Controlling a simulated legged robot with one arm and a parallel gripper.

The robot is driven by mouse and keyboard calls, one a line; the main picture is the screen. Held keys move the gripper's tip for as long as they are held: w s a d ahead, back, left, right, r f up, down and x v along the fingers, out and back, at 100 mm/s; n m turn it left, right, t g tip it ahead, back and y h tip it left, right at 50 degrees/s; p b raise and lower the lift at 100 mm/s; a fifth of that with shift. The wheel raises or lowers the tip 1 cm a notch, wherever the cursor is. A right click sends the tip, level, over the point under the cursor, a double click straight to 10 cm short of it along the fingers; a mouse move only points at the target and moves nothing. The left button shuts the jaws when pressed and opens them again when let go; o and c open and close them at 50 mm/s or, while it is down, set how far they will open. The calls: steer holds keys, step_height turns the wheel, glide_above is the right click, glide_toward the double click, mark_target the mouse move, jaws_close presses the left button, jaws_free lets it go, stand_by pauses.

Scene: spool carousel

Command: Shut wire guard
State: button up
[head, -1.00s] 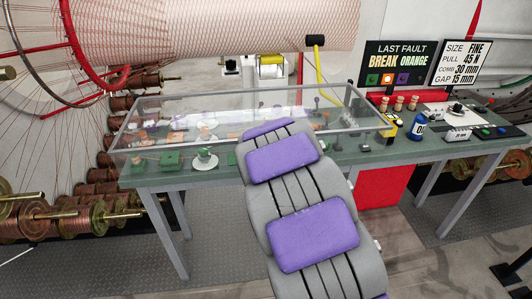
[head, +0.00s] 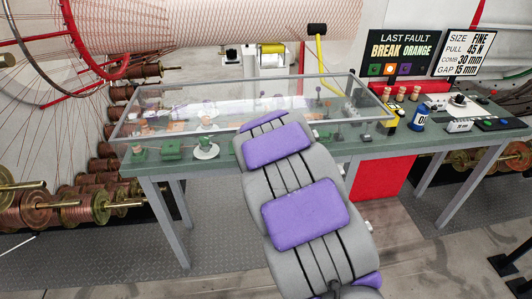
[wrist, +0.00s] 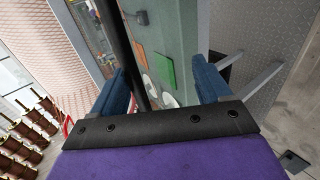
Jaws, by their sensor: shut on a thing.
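The wire guard (head: 352,76), a clear panel in a thin grey frame, spans the left and middle of the green bench. It lies low over the bench top, at a slight slope; I cannot tell whether it is fully down. In the head view my purple and grey arm reaches up to its front edge and hides my gripper. In the wrist view my gripper (wrist: 162,88) shows two blue fingers on either side of a dark bar (wrist: 117,42), which looks like the guard's frame. The bar runs close to the left finger. The exact contact is hidden.
Small parts and white discs (head: 206,151) sit on the bench under and before the guard. Copper spools (head: 70,207) fill the left. Floor in front of the bench is open.

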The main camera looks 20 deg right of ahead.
steer(key=shift+s+d+f, duration=0.1)
steer(key=shift+s+f, duration=0.05)
steer(key=shift+f, duration=0.1)
steer(key=shift+c, duration=0.8)
steer(key=p+v, duration=0.1)
steer(key=v, duration=0.6)
steer(key=p+v, duration=0.1)
steer(key=v, duration=0.6)
steer(key=shift+r, duration=0.45)
steer(key=shift+c, duration=0.3)
steer(key=shift+b+v, duration=1.2)
steer(key=shift+v, duration=0.2)
